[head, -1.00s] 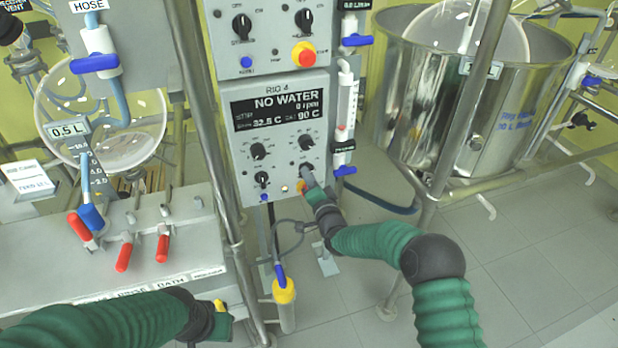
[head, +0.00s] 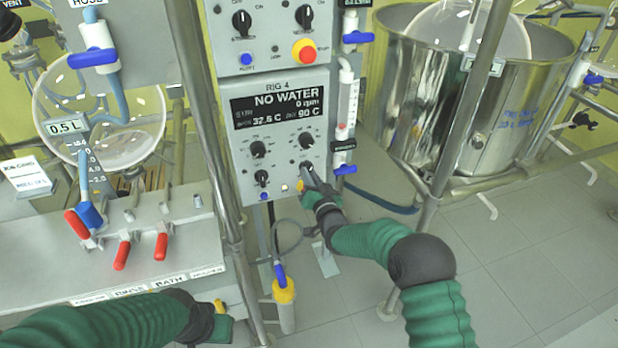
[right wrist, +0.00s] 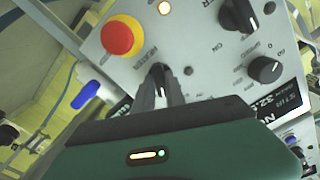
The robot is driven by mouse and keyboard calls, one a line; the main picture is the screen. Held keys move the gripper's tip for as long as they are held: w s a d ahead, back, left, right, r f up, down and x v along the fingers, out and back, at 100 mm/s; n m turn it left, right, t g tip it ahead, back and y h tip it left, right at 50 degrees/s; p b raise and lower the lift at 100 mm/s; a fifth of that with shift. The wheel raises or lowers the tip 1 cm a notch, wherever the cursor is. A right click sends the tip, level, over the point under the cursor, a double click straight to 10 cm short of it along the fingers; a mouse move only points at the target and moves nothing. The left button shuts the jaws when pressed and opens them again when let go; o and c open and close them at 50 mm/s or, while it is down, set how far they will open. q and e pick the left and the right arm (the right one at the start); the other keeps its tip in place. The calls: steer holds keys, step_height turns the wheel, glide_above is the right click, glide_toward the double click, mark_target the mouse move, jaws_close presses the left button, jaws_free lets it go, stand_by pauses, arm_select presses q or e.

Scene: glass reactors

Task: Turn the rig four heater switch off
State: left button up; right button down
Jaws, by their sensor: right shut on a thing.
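The rig four panel (head: 280,110) is grey, with a black display reading NO WATER, 32.5 C and 90 C. My right gripper (head: 306,171) is at its lower right switch. In the right wrist view the fingers of my right gripper (right wrist: 164,88) are shut on the black heater switch (right wrist: 158,72), next to the HEATER label. The fingers hide most of the switch, so its setting cannot be read. My left gripper (head: 222,318) is low at the left, away from the panel; its fingers are not clear.
A red and yellow stop button (right wrist: 122,37) sits close beside the fingers. A speed knob (right wrist: 265,70) and another black switch (right wrist: 240,14) are nearby. A lamp (right wrist: 164,8) is lit. A metal post (head: 215,150) stands left of the panel; a steel vessel (head: 440,100) stands right.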

steer(key=n, duration=0.4)
steer(key=n+b, duration=0.1)
steer(key=shift+f+n, duration=0.25)
steer(key=shift+n, duration=0.15)
stand_by(0.3)
steer(key=c, duration=1.4)
jaws_free()
steer(key=shift+r, duration=0.15)
steer(key=p+v, duration=0.3)
steer(key=v, duration=1.4)
steer(key=shift+w+d, duration=0.1)
